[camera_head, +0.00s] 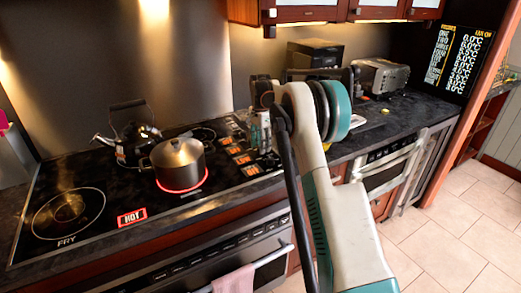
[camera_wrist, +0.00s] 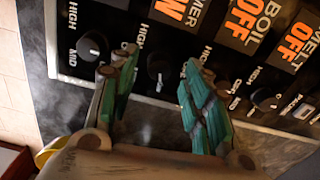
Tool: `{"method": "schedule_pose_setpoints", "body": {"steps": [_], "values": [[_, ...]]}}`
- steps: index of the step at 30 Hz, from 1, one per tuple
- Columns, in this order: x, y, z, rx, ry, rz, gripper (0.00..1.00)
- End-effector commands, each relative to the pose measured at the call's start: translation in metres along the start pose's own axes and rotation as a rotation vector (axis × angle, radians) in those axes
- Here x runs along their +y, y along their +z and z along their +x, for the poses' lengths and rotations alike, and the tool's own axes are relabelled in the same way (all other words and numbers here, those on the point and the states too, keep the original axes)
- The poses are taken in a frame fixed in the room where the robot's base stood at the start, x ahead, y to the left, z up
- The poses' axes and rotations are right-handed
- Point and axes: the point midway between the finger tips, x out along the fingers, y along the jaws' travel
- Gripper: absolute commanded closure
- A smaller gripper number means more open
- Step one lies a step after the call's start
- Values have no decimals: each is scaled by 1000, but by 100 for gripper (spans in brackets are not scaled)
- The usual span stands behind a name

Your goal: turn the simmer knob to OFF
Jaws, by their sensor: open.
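The simmer knob (camera_wrist: 158,66) is a small black round knob on the dark control strip. In the wrist view it sits between the fingertips of my gripper (camera_wrist: 157,62), nearer the middle of the gap. The green-padded fingers are open, and I cannot tell whether either touches the knob. The display (camera_wrist: 170,10) above it is cut off by the picture edge; "MER" and an orange "W" show, not the word OFF.
Other knobs (camera_wrist: 93,45) (camera_wrist: 265,100) flank it; the right finger hides part of the strip. Boil (camera_wrist: 245,20) and melt (camera_wrist: 299,40) displays read OFF. A lidded pot (camera_head: 177,163) stands on a glowing red ring. A kettle (camera_head: 137,140) stands behind. HOT (camera_head: 132,217) is lit.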

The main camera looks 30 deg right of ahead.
Motion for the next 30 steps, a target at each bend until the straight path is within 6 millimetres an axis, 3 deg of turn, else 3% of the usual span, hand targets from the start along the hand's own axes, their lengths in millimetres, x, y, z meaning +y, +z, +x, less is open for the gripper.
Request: {"method": "schedule_pose_setpoints", "body": {"steps": [4,14,20,30], "values": [[0,0,12,0,0,0,56],[0,0,14,0,0,0,56],[0,0,14,0,0,0,99],[0,0,14,0,0,-21,100]]}}
